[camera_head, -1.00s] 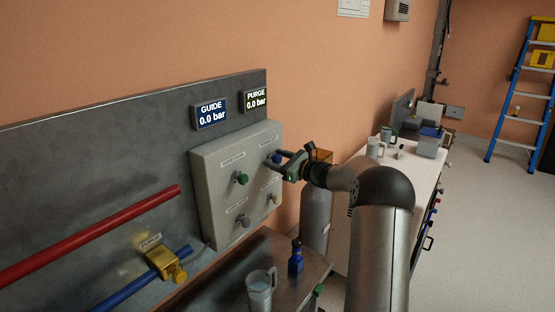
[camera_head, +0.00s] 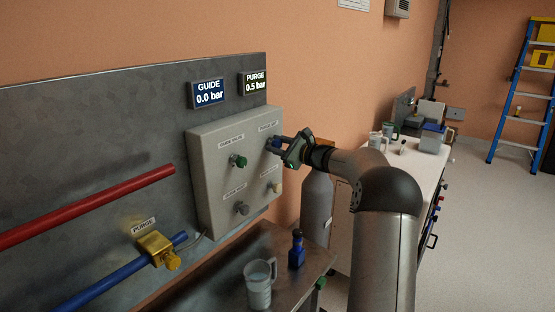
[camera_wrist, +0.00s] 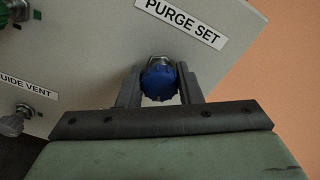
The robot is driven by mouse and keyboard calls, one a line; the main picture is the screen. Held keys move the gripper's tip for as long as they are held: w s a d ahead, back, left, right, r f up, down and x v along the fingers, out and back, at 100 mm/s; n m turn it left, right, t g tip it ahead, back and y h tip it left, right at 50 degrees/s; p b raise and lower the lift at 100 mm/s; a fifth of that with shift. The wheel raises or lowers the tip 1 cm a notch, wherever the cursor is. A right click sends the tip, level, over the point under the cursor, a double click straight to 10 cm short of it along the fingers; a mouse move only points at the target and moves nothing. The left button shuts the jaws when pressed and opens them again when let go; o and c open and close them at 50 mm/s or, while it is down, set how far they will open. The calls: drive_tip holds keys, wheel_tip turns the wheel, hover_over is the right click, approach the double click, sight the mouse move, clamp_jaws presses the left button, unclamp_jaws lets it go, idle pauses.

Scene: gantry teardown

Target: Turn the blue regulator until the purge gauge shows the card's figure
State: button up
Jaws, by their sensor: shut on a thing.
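The blue regulator knob (camera_wrist: 159,82) sits under the "PURGE SET" label (camera_wrist: 187,20) on the grey control panel (camera_head: 212,185). My gripper (camera_wrist: 160,90) is shut on the knob, one finger on each side of it. In the head view my gripper (camera_head: 281,145) reaches the panel's upper right, and the knob is mostly hidden there. The purge gauge (camera_head: 255,83) above the panel reads 0.5 bar. The guide gauge (camera_head: 208,93) reads 0.0 bar. I cannot make out a card with a figure on it.
A green knob (camera_head: 239,161), a grey knob (camera_head: 241,208) and a yellowish knob (camera_head: 276,187) are on the same panel. A red pipe (camera_head: 85,207) and a brass purge valve (camera_head: 157,249) are to the left. A jug (camera_head: 259,285) and a blue bottle (camera_head: 297,250) stand below.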

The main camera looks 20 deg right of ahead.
drive_tip(key=n+b, duration=0.1)
drive_tip(key=b, duration=0.1)
drive_tip(key=n+b, duration=0.1)
drive_tip(key=b, duration=0.1)
drive_tip(key=shift+f+n, duration=0.3)
drive_tip(key=shift+f, duration=0.05)
drive_tip(key=n+b, duration=0.1)
drive_tip(key=b, duration=0.1)
drive_tip(key=n+b, duration=0.1)
drive_tip(key=shift+r+n+b, duration=0.25)
drive_tip(key=shift+n+b, duration=0.05)
drive_tip(key=shift+b, duration=0.05)
drive_tip(key=shift+r, duration=0.1)
drive_tip(key=o, duration=1)
drive_tip(key=shift+s, duration=0.1)
drive_tip(key=b+v, duration=0.3)
drive_tip(key=v, duration=1.4)
drive_tip(key=shift+s, duration=0.1)
